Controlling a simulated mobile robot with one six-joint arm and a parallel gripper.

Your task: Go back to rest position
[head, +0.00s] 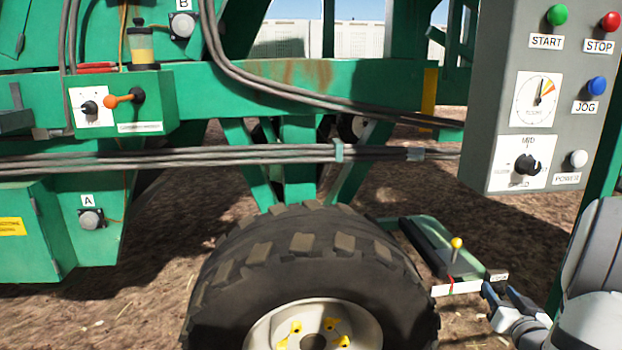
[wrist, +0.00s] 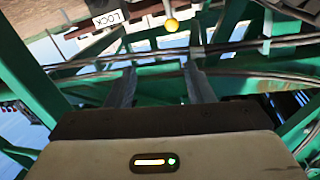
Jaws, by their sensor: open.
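My gripper (head: 507,296) is at the lower right of the head view, beside the yellow-knobbed lever (head: 456,244) on a green bracket (head: 440,240). In the wrist view, my gripper (wrist: 160,88) shows two separated fingers with nothing between them. The yellow knob (wrist: 171,25) appears beyond the fingertips, apart from them, with a white LOCK label (wrist: 108,19) to its left.
A grey control box (head: 545,95) with buttons and dials hangs at the upper right, above my arm. A large tyre (head: 300,245) stands left of my gripper. Cables (head: 230,157) run across the green frame (head: 300,85). Bare soil shows around the wheel.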

